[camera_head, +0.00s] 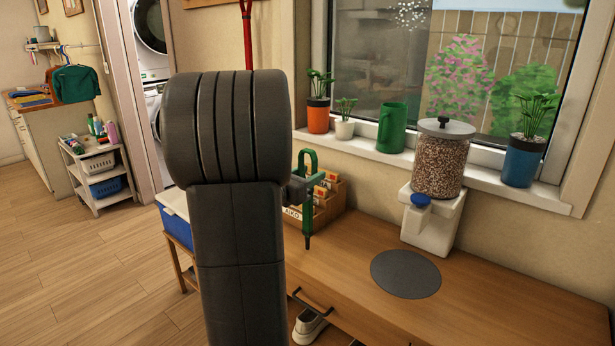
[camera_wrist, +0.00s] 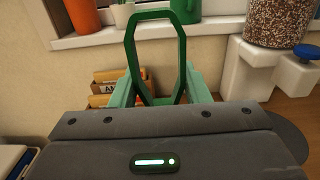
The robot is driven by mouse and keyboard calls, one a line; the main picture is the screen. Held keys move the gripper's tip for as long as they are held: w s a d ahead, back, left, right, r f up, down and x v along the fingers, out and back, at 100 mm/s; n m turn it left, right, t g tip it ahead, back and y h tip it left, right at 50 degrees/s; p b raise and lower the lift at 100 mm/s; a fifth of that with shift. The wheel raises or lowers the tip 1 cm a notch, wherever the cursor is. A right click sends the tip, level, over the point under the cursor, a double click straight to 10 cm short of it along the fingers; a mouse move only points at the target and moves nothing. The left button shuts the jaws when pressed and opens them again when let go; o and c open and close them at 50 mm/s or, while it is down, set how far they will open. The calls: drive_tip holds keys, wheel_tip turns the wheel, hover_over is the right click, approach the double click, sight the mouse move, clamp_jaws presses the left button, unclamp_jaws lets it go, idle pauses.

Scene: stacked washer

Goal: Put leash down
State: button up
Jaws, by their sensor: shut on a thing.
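My gripper (camera_head: 301,189) is shut on a green leash (camera_head: 307,160), partly hidden behind my dark arm in the head view. The leash's loop stands up above the jaws and a narrow green part hangs below them, over the wooden bench (camera_head: 480,300). In the wrist view, the loop (camera_wrist: 133,50) rises between the pale green fingers of my gripper (camera_wrist: 162,92). The leash's lower end is hidden there by the gripper body. The head view shows the lower tip near the bench top; I cannot tell whether it touches.
A wooden box of packets (camera_head: 325,210) stands behind the leash. A grey round mat (camera_head: 405,274) lies on the bench, beside a kibble dispenser (camera_head: 432,222). Pots and a green jug (camera_head: 391,128) line the windowsill. A red strap (camera_head: 247,35) hangs behind. The bench's front right is clear.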

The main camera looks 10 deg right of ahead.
drive_tip(key=shift+f+b, duration=0.2)
drive_tip(key=shift+b, duration=0.1)
drive_tip(key=o, duration=1.2)
drive_tip(key=shift+r, duration=0.1)
drive_tip(key=shift+o, duration=0.2)
drive_tip(key=shift+r+p, duration=0.25)
drive_tip(key=shift+p, duration=0.1)
drive_tip(key=v, duration=1.2)
drive_tip(key=shift+s+f, duration=0.1)
